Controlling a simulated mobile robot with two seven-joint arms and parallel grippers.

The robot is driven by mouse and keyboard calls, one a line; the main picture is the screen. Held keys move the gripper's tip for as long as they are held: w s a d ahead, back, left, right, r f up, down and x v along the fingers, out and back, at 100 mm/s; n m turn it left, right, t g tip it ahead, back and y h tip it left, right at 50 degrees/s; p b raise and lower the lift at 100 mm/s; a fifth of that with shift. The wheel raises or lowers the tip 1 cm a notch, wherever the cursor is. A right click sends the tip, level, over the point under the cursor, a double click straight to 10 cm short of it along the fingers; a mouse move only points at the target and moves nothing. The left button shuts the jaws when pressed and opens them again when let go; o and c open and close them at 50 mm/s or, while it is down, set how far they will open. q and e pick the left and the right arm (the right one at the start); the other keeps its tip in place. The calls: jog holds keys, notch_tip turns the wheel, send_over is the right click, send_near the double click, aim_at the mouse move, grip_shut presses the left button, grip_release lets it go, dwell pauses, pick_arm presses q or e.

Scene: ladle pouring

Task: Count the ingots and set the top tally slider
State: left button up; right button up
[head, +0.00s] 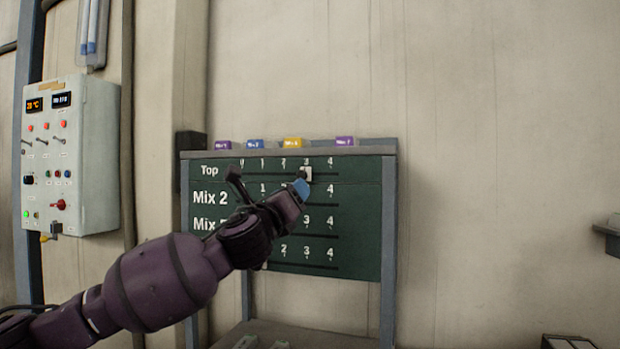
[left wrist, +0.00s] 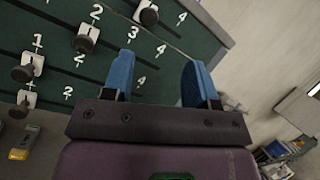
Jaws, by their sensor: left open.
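The green tally board (head: 345,255) stands against the wall, with a Top row, a Mix 2 row and further rows below. The white top slider (head: 306,173) sits at about 3; it also shows in the left wrist view with a dark knob (left wrist: 147,13). My left gripper (head: 300,188) is just below it in the head view, in front of the board, covering parts of the lower rows. In the left wrist view its blue fingers (left wrist: 158,68) are apart with nothing between them. Another slider (left wrist: 88,38) sits near a 2. I cannot pick out any ingots for certain.
Small coloured blocks, including a blue one (head: 255,144) and a yellow one (head: 292,143), stand along the board's top ledge. A control box (head: 95,150) with displays and switches hangs at left. A dark ledge (head: 607,232) juts in at right.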

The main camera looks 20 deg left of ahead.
aim_at(304, 174)
pick_arm(q)
jog(key=w+r+m, duration=0.1)
jog(key=w, duration=0.2)
jog(key=w+r+m+y+p, duration=0.1)
jog(key=w, duration=0.2)
jog(key=w+r+m+y, duration=0.1)
jog(key=w+m, duration=0.1)
jog(key=w, duration=0.1)
jog(key=shift+w+a+r, duration=0.25)
jog(key=shift+w+r, duration=0.1)
jog(key=shift+w, duration=0.15)
pick_arm(e)
jog(key=shift+s+d+r, duration=0.1)
jog(key=shift+s+r, duration=0.1)
jog(key=shift+r, duration=0.6)
jog(key=shift+w, duration=0.1)
